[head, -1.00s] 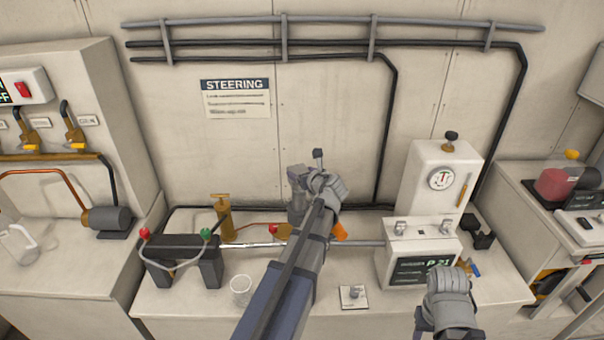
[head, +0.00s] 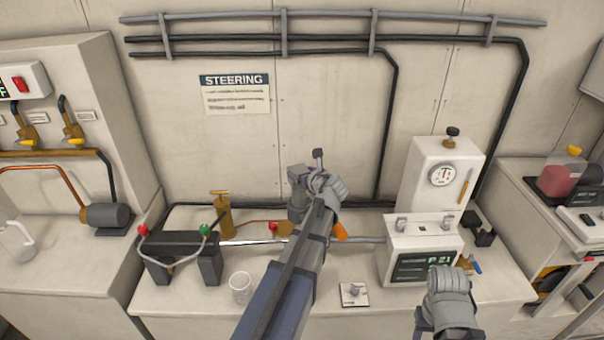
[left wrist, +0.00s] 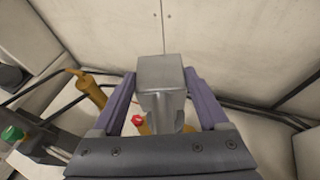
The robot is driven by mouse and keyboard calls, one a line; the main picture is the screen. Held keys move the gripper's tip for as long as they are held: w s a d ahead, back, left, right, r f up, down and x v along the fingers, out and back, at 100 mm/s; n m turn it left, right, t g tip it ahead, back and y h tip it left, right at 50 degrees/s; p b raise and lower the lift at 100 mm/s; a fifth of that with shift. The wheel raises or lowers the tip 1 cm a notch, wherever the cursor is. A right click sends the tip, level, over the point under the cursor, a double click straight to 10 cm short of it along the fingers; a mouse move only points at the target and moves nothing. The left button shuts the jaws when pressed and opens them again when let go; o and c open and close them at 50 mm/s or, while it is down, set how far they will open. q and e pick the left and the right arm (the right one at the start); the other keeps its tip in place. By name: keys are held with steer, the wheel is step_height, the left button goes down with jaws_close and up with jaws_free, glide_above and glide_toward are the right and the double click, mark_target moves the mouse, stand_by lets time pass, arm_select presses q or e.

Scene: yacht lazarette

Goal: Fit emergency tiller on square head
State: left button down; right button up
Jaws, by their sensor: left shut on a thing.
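My left gripper (head: 318,182) is at the back middle of the bench, above a horizontal steel rod (head: 245,242). It is shut on a grey metal block (left wrist: 163,85), which sits between the two purple fingers in the left wrist view. In the head view a grey block-shaped part (head: 297,190) shows just left of the gripper. I cannot tell where the held piece ends and any square head under it begins. An orange grip-like end (head: 340,231) shows to the right of my forearm. My right gripper (head: 455,272) is over the front right of the bench, its fingertips hidden.
A black box with red and green knobs (head: 180,245), a brass pump-like fitting (head: 222,215) and a clear cup (head: 240,287) stand left. A small switch plate (head: 354,294) lies in front. A white gauge cabinet (head: 435,185) and display box (head: 420,262) stand right. Pipes run along the wall.

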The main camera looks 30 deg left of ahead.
arm_select(q)
jaws_free()
stand_by(0.3)
steer(key=p+v, duration=0.3)
steer(key=v, duration=0.4)
steer(key=shift+s+r, duration=0.15)
steer(key=shift+r, duration=0.05)
steer(key=shift+s+d, duration=0.15)
steer(key=shift+d, duration=0.15)
